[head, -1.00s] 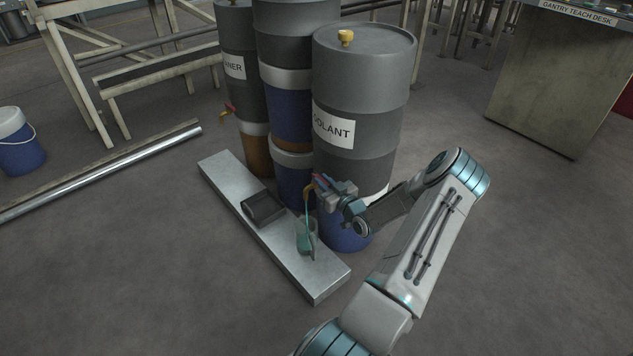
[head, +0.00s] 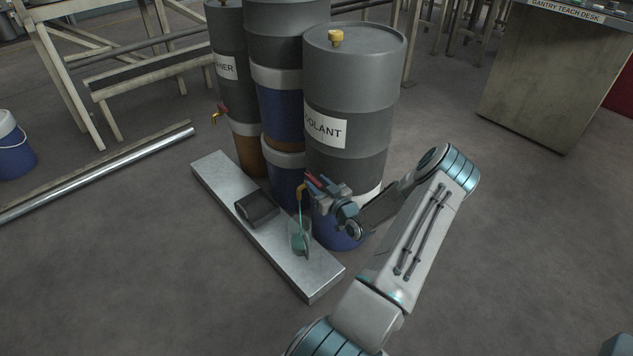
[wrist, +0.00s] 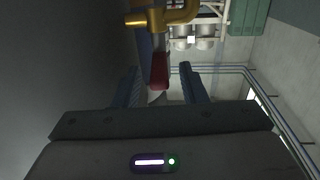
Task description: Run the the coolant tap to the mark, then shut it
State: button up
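The coolant drum (head: 352,100) stands upright on a blue drum. Its brass tap (head: 301,189) has a red lever handle (head: 314,181). A green stream (head: 300,212) runs from the spout into a clear jug (head: 300,240) on the metal plinth (head: 318,283). The jug's mark and exact level cannot be made out. My gripper (head: 320,190) is at the tap. In the wrist view, my gripper (wrist: 158,78) is open, its fingers apart on either side of the red handle's (wrist: 159,70) end, with gaps showing. The brass tap (wrist: 160,17) is above them.
A dark box-like object (head: 257,208) sits on the plinth left of the jug. Another drum with a red-handled tap (head: 220,112) stands further left. The floor in front is clear.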

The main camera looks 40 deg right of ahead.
jog(key=s+a+p, duration=0.1)
jog(key=s+p, duration=0.1)
jog(key=s, duration=1)
jog(key=shift+s+a, duration=0.2)
jog(key=shift+s, duration=0.05)
jog(key=shift+w, duration=0.1)
